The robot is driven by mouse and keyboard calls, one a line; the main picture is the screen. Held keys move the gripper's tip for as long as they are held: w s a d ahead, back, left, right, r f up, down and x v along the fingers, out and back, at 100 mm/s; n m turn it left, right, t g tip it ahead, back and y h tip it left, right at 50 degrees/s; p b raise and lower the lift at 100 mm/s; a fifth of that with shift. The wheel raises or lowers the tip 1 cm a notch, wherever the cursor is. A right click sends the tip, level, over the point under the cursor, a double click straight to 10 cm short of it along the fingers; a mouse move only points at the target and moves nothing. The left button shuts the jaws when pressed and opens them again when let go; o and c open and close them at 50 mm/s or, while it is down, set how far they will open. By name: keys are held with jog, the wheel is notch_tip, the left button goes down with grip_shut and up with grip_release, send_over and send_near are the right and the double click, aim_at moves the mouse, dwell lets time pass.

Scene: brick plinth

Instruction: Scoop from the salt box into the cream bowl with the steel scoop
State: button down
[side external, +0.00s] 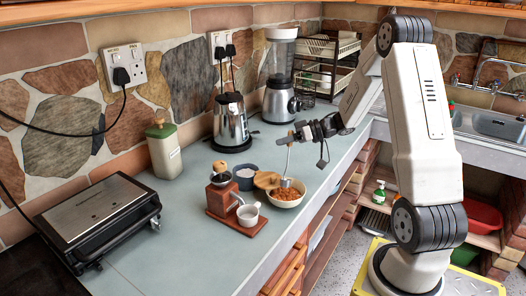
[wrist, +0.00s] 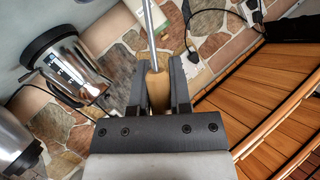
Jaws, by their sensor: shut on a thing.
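My gripper (side external: 316,130) is above the counter, shut on the wooden handle of the steel scoop (wrist: 157,88). In the wrist view its steel shaft runs up out of the picture from between the fingers (wrist: 159,95). In the side view the scoop (side external: 288,165) hangs down, its lower end at a round cream bowl (side external: 290,203) holding orange-red grains. I cannot tell whether it touches them. A round wooden lid-like piece (side external: 266,180) is at that bowl's left edge.
A wooden grinder (side external: 221,198) and a white cup (side external: 248,215) stand on a red-brown board left of the bowl. The counter's front edge is close to the bowl.

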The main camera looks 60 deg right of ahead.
jog(key=s+a+r+n+h, duration=0.2)
jog(key=a+n+h, duration=0.1)
jog(key=a, duration=0.3)
jog(key=shift+s+n+t, duration=0.2)
jog(key=shift+n+t, duration=0.1)
jog(key=shift+n, duration=0.2)
dwell(0.3)
jog(key=shift+a, duration=0.1)
dwell(0.4)
